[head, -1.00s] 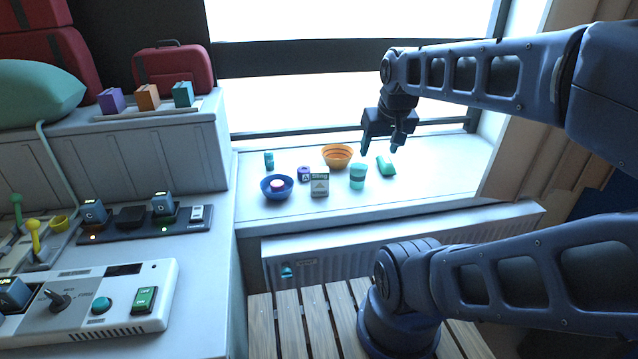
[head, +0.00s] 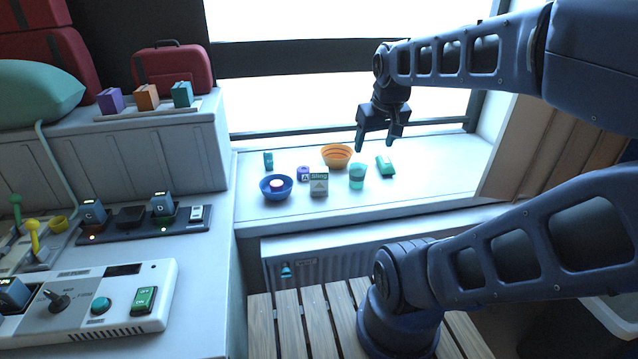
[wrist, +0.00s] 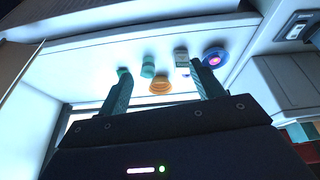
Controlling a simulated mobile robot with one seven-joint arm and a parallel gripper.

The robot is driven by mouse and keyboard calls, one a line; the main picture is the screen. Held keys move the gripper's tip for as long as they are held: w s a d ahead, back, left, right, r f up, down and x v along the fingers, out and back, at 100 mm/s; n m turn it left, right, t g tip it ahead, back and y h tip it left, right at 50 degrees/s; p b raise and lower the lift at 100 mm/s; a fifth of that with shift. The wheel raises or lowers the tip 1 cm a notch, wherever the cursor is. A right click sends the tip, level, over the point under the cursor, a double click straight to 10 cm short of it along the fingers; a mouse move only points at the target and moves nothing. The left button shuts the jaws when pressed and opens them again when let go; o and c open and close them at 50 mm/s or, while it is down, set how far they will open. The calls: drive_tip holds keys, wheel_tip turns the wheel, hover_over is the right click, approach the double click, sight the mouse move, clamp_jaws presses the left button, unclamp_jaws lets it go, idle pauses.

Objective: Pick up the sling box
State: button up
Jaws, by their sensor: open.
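The sling box (head: 319,185) is a small grey and white carton with a green band reading "Sling". It stands upright on the white windowsill, between a blue bowl and a teal cup in the head view. In the wrist view the box (wrist: 181,57) is small, beyond the fingers. My gripper (head: 376,147) is open and empty, fingers pointing down. In the head view it appears above and to the right of the box, clear of it.
Close around the box are the blue bowl (head: 270,194) with a pale item inside, a purple block (head: 303,173) and the teal cup (head: 357,183). An orange bowl (head: 337,150) stands behind, and a green item (head: 385,166) lies to the right. The sill's right end is clear.

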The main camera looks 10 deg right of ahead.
drive_tip(key=w+a+f+n+g, duration=0.15)
drive_tip(key=w+n, duration=0.25)
drive_tip(key=w, duration=0.4)
drive_tip(key=w+a+f+n+g, duration=0.1)
drive_tip(key=w+f+n, duration=0.15)
drive_tip(key=w, duration=0.55)
drive_tip(key=n+g, duration=0.2)
drive_tip(key=n, duration=0.6)
hover_over(319, 169)
drive_tip(key=f, duration=0.8)
drive_tip(key=s+f, duration=0.1)
drive_tip(key=f, duration=0.4)
drive_tip(key=shift+w+f+n, duration=0.2)
drive_tip(key=shift+f+n, duration=0.05)
drive_tip(key=shift+f, duration=0.4)
wheel_tip(319, 169, down, 5)
drive_tip(key=shift+r, duration=0.1)
drive_tip(key=shift+w+f, duration=0.15)
drive_tip(key=shift+f, duration=1.15)
drive_tip(key=shift+w+f, duration=0.1)
drive_tip(key=shift+f, duration=1.15)
drive_tip(key=c, duration=1.1)
drive_tip(key=shift+r, duration=0.1)
